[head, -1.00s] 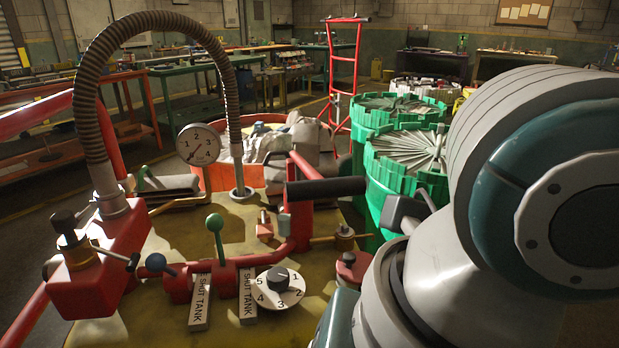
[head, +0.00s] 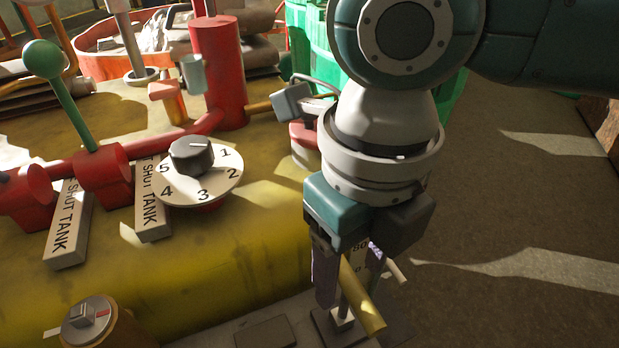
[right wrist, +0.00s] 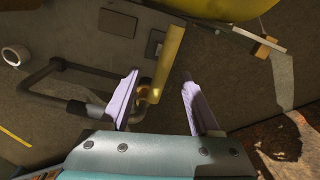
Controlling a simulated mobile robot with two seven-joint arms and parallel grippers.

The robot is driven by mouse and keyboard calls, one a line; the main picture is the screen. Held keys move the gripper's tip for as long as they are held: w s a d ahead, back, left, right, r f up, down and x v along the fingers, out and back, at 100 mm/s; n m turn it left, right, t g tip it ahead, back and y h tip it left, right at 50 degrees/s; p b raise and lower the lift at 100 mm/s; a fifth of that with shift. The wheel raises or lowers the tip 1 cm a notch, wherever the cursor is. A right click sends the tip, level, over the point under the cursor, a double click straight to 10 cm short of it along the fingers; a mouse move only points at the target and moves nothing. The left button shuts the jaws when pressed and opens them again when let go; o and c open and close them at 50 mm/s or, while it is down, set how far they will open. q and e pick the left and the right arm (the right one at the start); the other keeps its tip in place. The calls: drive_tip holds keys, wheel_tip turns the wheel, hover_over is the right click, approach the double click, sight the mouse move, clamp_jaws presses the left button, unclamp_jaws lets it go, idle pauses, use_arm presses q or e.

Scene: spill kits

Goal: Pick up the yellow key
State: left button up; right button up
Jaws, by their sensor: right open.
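A yellow bar (head: 362,297), which looks like the yellow key, stands slanted at the front right of the yellow tank in the head view. It also shows in the right wrist view (right wrist: 173,52), between and just beyond the fingertips. My right gripper (head: 350,277) points down over it, open, with its pale purple fingers on either side. In the right wrist view the gripper (right wrist: 160,80) has a clear gap between its fingers. I cannot tell whether a finger touches the bar. The arm and fingers hide part of it. My left gripper is not in view.
The yellow tank (head: 235,262) carries a numbered dial (head: 207,186), "SHUT TANK" levers and a green-knobbed lever (head: 42,60). A dark bent handle (right wrist: 60,90) lies left of the fingers in the wrist view. Green bins stand behind my arm. The floor on the right is open.

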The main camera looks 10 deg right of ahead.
sight(350, 277)
drive_tip(key=f, duration=0.1)
drive_tip(key=f+b, duration=0.1)
drive_tip(key=f, duration=0.1)
drive_tip(key=f+b, duration=0.1)
drive_tip(key=f, duration=0.1)
drive_tip(key=shift+w+d+f, duration=0.1)
drive_tip(key=shift+w, duration=0.15)
clamp_jaws()
idle(1.1)
